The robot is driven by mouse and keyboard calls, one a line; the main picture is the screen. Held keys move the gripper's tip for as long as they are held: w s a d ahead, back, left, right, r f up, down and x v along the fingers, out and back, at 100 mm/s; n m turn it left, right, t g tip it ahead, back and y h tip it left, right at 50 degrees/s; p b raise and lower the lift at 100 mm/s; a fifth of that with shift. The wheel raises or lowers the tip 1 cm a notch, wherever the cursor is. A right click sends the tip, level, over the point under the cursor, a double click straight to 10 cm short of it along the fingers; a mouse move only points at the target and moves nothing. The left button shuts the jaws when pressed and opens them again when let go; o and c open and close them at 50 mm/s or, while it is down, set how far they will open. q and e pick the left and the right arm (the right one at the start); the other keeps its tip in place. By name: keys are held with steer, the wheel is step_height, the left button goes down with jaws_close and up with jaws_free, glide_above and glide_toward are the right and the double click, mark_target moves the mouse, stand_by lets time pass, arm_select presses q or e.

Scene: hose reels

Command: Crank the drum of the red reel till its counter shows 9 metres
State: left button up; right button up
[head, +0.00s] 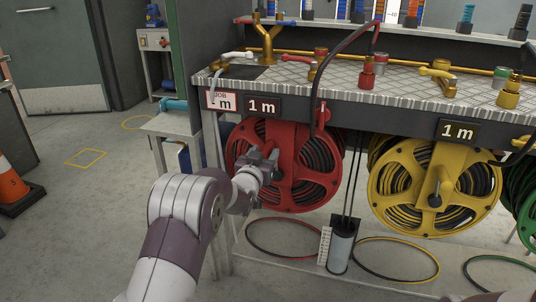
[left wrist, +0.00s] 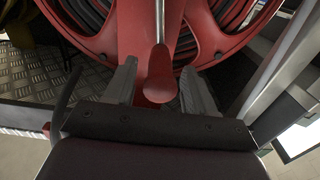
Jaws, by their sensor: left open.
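The red reel (head: 303,180) hangs under the bench at the middle of the head view, wound with dark hose. Its counter (head: 263,106) reads 1 m. My left gripper (head: 268,165) is in front of the left part of the red drum and hides some of it. In the left wrist view, my left gripper (left wrist: 160,88) is open, with its two fingers apart. A red crank grip (left wrist: 160,72) on a metal rod lies between the fingers in that picture, and I cannot tell if they touch. My right gripper is out of view.
A yellow reel (head: 433,185) with its own 1 m counter (head: 457,131) hangs to the right, and a green reel (head: 522,195) beyond it. A job card (head: 221,101), partly hidden, is left of the red counter. A bench leg (head: 216,150) stands close to my left arm.

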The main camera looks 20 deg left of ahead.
mark_target(267, 148)
arm_select(q)
steer(key=shift+w+d, duration=0.1)
steer(key=shift+w, duration=1.5)
jaws_close()
